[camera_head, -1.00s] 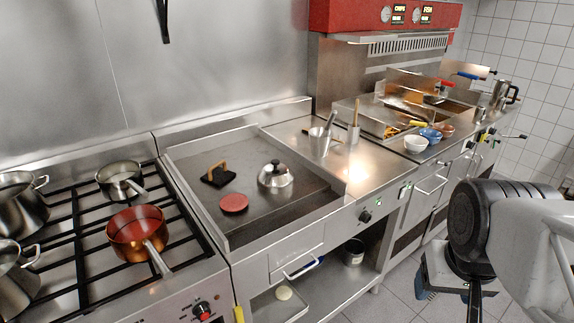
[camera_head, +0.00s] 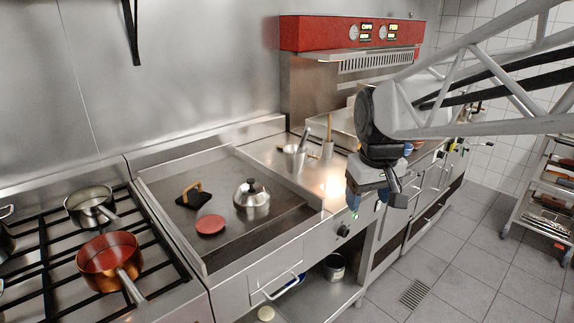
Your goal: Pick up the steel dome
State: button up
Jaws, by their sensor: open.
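The steel dome (camera_head: 251,197) sits on the dark griddle (camera_head: 262,232), right of its middle. It is a shiny dome with a dark knob on top. My gripper (camera_head: 373,205) hangs in front of the counter, to the right of the dome and clear of it, pointing down.
Left of the dome on the griddle lie a red round patty (camera_head: 210,225) and a black press with a wooden handle (camera_head: 194,196). A copper pan (camera_head: 110,258) and a steel pot (camera_head: 90,205) stand on the burners. A steel container with utensils (camera_head: 294,158) stands behind the dome.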

jog(key=w+a+n, duration=0.2)
jog(key=w+a, duration=0.4)
jog(key=w, duration=0.5)
jog(key=n+g, duration=0.2)
jog(key=n, duration=0.5)
send_over(250, 180)
jog(key=f, duration=1.1)
jog(key=shift+s+d+f, duration=0.25)
jog(key=shift+f, duration=0.15)
jog(key=shift+w+a+f, duration=0.15)
jog(key=shift+a+f, duration=0.05)
jog(key=shift+a, duration=0.05)
jog(key=shift+f, duration=0.1)
jog(key=shift+f, duration=1.2)
jog(key=shift+f, duration=0.1)
